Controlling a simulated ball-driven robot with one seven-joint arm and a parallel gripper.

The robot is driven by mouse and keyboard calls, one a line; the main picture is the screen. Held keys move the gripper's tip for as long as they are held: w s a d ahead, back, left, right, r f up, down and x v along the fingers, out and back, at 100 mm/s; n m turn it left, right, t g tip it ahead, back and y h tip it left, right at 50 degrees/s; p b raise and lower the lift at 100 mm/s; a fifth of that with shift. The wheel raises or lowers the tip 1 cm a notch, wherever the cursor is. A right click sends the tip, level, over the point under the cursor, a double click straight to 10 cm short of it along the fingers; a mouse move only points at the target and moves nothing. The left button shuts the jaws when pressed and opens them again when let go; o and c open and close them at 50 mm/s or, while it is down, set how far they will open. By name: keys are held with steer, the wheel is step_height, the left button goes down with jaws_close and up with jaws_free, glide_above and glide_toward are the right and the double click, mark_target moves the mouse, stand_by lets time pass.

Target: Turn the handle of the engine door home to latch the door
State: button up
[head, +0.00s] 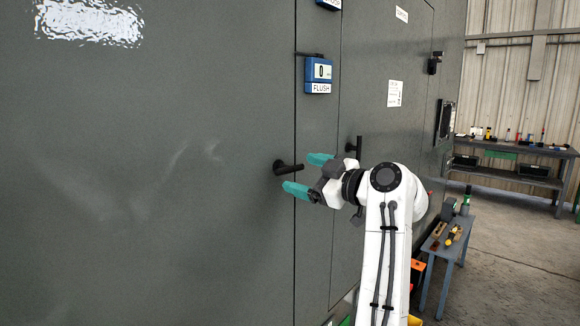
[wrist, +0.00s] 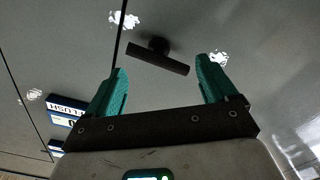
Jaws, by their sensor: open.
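The dark handle (head: 289,168) is on the large grey door (head: 180,210), close to the door's right-hand seam. In the head view its lever lies about level and points right, across the seam. My gripper (head: 307,174) is open and empty just in front of it, one teal finger above the lever and one below. The wrist view shows the handle (wrist: 158,59) as a slightly tilted bar on a short round stem, just beyond and between the fingertips of my gripper (wrist: 166,75). No contact shows.
A blue gauge (head: 318,75) reading 0 and FLUSH is mounted above the handle, beside the seam. A second, upright black handle (head: 358,146) is on the panel to the right. A small blue-grey table with tools (head: 447,246) and a workbench (head: 520,150) stand at right.

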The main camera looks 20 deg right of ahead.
mark_target(292, 171)
steer(key=shift+p+x, duration=0.45)
steer(key=shift+x, duration=2.05)
steer(key=shift+c, duration=0.4)
